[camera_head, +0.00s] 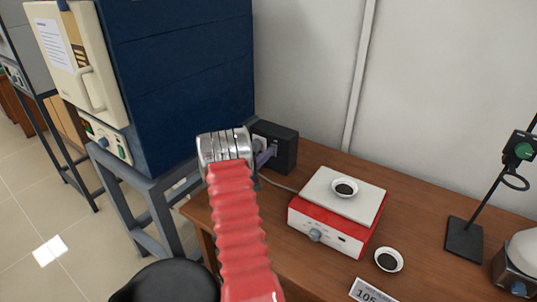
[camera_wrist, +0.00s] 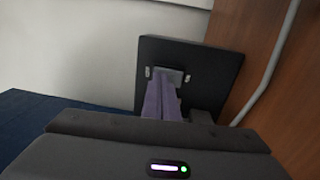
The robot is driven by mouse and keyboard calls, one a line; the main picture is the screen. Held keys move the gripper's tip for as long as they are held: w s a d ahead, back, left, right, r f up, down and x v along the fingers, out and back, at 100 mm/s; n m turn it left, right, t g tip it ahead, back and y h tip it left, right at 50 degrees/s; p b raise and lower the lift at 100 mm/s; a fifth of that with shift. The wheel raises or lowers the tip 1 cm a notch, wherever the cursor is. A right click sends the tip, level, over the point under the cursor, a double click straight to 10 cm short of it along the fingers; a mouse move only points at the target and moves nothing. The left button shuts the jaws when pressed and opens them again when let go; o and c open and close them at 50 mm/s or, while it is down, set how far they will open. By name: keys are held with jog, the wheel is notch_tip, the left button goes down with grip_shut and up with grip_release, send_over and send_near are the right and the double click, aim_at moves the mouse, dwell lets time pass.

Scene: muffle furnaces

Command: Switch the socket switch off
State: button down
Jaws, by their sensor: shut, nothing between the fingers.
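The socket is a dark box (camera_head: 285,148) on the wooden bench against the blue furnace's side. In the wrist view it is a dark square plate (camera_wrist: 208,62), tilted, with a small pale grey part at its middle, probably the switch (camera_wrist: 172,74). My gripper (camera_head: 268,154) reaches the socket's front with its purple fingers shut and empty. In the wrist view the gripper (camera_wrist: 165,98) has its fingertips at the pale part and partly covers it. I cannot tell whether they touch it, nor which way the switch is set.
A red and white hot plate (camera_head: 325,225) bears a small dish (camera_head: 344,188); another dish (camera_head: 389,260) lies beside it. A pale cable (camera_head: 278,184) runs along the bench. The blue furnace (camera_head: 190,80) stands close on the left. A black stand (camera_head: 465,238) is at the right.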

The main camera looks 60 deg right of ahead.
jog(key=w+a+r, duration=0.1)
jog(key=a, duration=1.1)
jog(key=shift+w+a+r, duration=0.4)
